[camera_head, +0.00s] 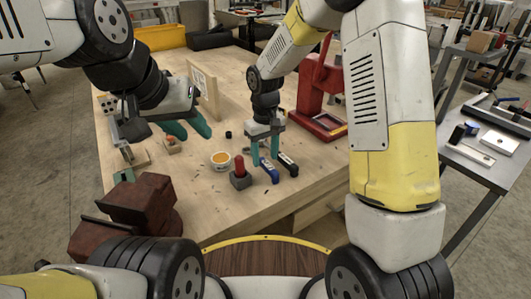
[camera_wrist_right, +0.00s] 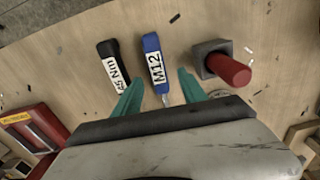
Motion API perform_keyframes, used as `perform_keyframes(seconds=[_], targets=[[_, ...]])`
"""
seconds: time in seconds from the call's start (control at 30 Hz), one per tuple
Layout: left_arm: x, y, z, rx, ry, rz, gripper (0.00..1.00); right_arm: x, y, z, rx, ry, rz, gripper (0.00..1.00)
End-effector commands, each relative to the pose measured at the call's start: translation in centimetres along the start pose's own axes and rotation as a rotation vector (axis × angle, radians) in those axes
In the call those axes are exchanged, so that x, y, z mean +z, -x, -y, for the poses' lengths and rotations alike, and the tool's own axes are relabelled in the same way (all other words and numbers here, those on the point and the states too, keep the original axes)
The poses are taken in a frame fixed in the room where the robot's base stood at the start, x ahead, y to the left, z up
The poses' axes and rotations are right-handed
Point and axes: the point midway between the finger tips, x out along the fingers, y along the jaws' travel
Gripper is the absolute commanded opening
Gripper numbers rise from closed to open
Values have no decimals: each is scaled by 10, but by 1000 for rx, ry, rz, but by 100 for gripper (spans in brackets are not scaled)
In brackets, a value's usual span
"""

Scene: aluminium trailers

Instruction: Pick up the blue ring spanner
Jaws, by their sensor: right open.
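The blue ring spanner (camera_head: 269,172) lies on the wooden bench, its blue handle pointing toward the bench's front edge. In the right wrist view its blue handle (camera_wrist_right: 152,62) carries a white M12 label, and its metal shaft runs between my fingers; its far end is hidden by the gripper. My right gripper (camera_head: 266,150) is open above the spanner, its teal fingers (camera_wrist_right: 160,84) on either side of the shaft. No grip shows. My left gripper (camera_head: 188,126) is over the bench's left side, teal fingers apart, away from the spanner.
A black-handled tool (camera_wrist_right: 112,65) labelled 45 Nm lies close beside the spanner. On its other side is a grey block with a red cylinder (camera_head: 239,168). A bowl of orange contents (camera_head: 221,160), a red press (camera_head: 322,95) and a brown-red vise (camera_head: 135,205) stand around.

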Motion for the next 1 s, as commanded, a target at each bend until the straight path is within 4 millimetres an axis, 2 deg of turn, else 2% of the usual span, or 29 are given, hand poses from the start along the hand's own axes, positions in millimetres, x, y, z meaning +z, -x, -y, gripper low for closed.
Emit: perform_keyframes(seconds=[0.1, 0.2, 0.5, 0.57, 0.77, 1.0], targets=[[0, 0, 0, 0, 0, 0, 36, 0, -20, -2, -1, 1, 5, 49], [0, 0, 0, 0, 0, 0, 36, 0, -32, -1, 0, 1, 4, 49], [0, 0, 0, 0, 0, 0, 36, -1, -36, -2, 0, 0, 1, 49], [0, 0, 0, 0, 0, 0, 36, -1, -36, -2, 0, 0, 1, 39], [0, 0, 0, 0, 0, 0, 36, -1, -36, -2, 0, 0, 1, 0], [0, 0, 0, 0, 0, 0, 36, -1, -36, -2, 0, 0, 0, 0]])
